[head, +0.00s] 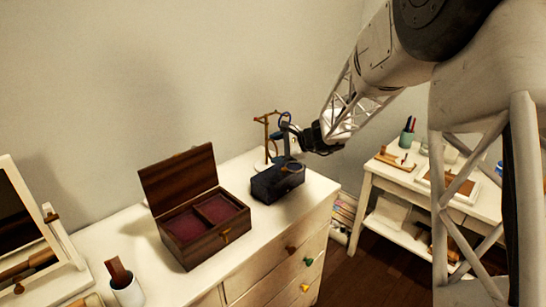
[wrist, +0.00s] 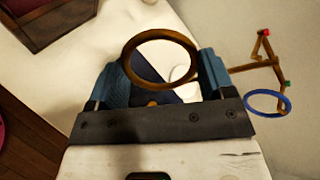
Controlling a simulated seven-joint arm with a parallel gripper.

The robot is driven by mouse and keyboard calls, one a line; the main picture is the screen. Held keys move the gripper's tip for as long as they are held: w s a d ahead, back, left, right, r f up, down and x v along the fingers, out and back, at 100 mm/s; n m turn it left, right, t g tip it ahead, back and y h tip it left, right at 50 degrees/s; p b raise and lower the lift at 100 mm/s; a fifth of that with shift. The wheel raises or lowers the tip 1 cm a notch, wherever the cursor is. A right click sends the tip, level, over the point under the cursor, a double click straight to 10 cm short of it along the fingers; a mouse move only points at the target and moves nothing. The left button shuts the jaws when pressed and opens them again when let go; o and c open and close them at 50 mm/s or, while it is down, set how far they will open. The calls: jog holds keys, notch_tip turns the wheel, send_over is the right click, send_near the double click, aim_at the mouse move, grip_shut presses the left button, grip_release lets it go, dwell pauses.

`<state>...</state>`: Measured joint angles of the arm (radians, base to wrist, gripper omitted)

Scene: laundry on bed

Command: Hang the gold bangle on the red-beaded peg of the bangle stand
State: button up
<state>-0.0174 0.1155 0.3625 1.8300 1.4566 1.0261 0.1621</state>
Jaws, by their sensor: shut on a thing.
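The gold bangle (wrist: 127,62) is a brownish-gold ring held between the blue fingers of my gripper (wrist: 163,70), standing out past the fingertips. My gripper also shows in the head view (head: 287,142), above the dresser and close to the stand. The bangle stand (head: 266,135) is a thin wooden post with pegs. In the wrist view it lies to the right of the bangle and apart from it. Its red-beaded peg (wrist: 265,33) is bare. A green-tipped peg (wrist: 286,83) is near a blue bangle (wrist: 268,111) that hangs on the stand.
A dark box (head: 264,190) sits on the dresser below my gripper. An open wooden jewelry box (head: 205,243) with red lining stands to the left. A mirror (head: 22,215) and a white cup (head: 128,291) are further left. A side table (head: 450,196) is at right.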

jog(key=w+d+r+m+t+h, duration=0.1)
jog(key=w+d+r+m+t, duration=0.1)
jog(key=w+d+m+t, duration=0.2)
jog(key=shift+w+d+r+m+t, duration=0.45)
jog(key=shift+w+t, duration=0.2)
jog(key=shift+t, duration=0.65)
jog(key=shift+w+a+f, duration=0.15)
jog(key=shift+w+a, duration=0.1)
jog(key=shift+a, duration=0.05)
jog(key=x, duration=1)
jog(key=shift+r, duration=0.25)
dwell(0.9)
jog(key=shift+w+a, duration=0.1)
jog(key=shift+w, duration=0.05)
dwell(0.6)
jog(key=o, duration=0.9)
jog(key=shift+v, duration=3.9)
